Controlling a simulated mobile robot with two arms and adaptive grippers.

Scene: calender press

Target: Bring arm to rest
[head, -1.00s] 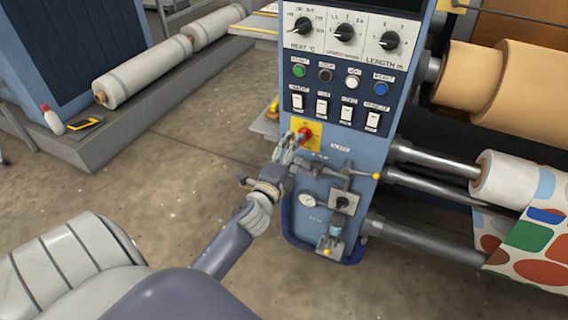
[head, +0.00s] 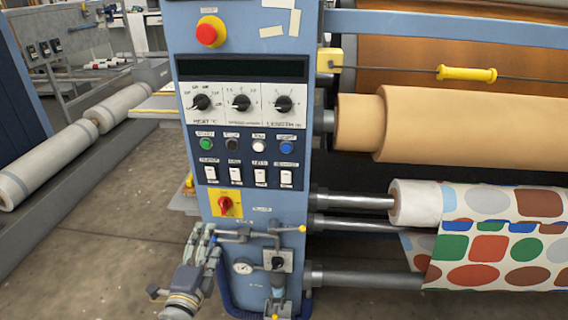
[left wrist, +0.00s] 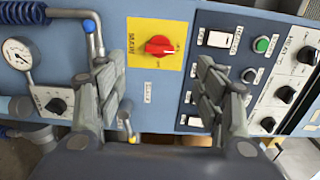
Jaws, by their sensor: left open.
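My left gripper (head: 203,243) is low in the head view, in front of the lower left part of the blue control panel (head: 262,222). It is open and empty. In the left wrist view its two fingers (left wrist: 160,95) stand apart, with the red main switch (left wrist: 158,46) on its yellow plate showing between and beyond them. In the head view the main switch (head: 225,205) is just above and to the right of the fingers, and they look clear of it. My right gripper is not in view.
Valve pipes (head: 262,236) and a pressure gauge (head: 242,267) sit close right of the gripper. A red emergency button (head: 207,33) is high on the panel. Rollers with dotted fabric (head: 490,240) are at the right. Floor (head: 90,250) is open at the left.

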